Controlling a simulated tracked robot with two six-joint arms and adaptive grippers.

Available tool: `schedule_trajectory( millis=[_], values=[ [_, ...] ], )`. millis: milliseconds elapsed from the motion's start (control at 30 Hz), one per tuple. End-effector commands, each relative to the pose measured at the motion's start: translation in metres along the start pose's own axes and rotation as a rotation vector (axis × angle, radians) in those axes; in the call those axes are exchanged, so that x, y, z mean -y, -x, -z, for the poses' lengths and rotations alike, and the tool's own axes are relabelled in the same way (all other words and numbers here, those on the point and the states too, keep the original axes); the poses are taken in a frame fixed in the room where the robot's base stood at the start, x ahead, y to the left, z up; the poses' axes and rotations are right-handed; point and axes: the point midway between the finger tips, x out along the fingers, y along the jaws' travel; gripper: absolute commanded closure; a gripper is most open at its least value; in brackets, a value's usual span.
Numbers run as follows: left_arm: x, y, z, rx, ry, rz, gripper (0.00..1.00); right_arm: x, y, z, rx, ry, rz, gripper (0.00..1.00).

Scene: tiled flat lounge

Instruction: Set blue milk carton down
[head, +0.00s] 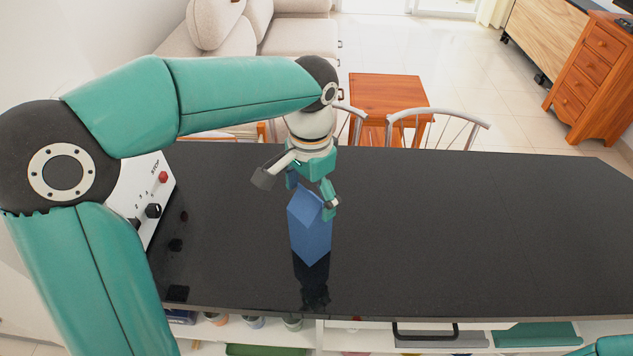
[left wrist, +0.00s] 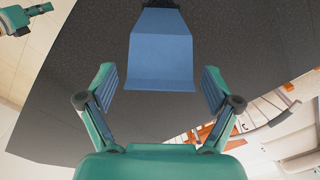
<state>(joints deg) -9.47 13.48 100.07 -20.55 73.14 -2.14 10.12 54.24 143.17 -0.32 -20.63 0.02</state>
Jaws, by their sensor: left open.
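The blue milk carton (head: 310,236) stands upright on the glossy black counter (head: 450,230), its dark reflection meeting its base. My left gripper (head: 297,190) is at the carton's upper part, reaching over from the far side with its fingers spread. In the left wrist view the carton (left wrist: 160,60) lies ahead between the fingers of my open left gripper (left wrist: 160,82), with a gap visible on each side. The gripper hides part of the carton's top in the head view.
A white control panel with a red button (head: 163,177) is at the counter's left. Wire-backed chairs (head: 437,125) and a wooden table (head: 388,95) stand beyond the far edge. Shelves with items (head: 405,335) lie below the near edge. The counter's right side is clear.

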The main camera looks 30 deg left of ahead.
Motion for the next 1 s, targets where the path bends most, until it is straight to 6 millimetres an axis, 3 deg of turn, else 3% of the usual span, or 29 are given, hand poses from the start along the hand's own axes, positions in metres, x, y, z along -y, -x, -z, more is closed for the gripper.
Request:
schedule_trajectory(
  millis=[167,600,800,1000],
  values=[
    [0.000,0.019,0.001,-0.005,0.000,0.001,0.10,0.000,0.001,0.000,0.000,0.000,0.000,1.00],
    [0.000,0.103,0.001,-0.004,-0.001,0.000,0.10,0.003,0.008,0.000,0.000,0.000,0.000,1.00],
    [-0.001,0.119,0.001,-0.002,-0.002,0.000,0.10,0.004,0.010,0.000,0.000,0.000,0.000,1.00],
    [-0.001,0.120,0.000,0.000,-0.002,0.000,0.10,0.004,0.010,0.000,0.000,0.000,0.000,1.00]
  ],
)
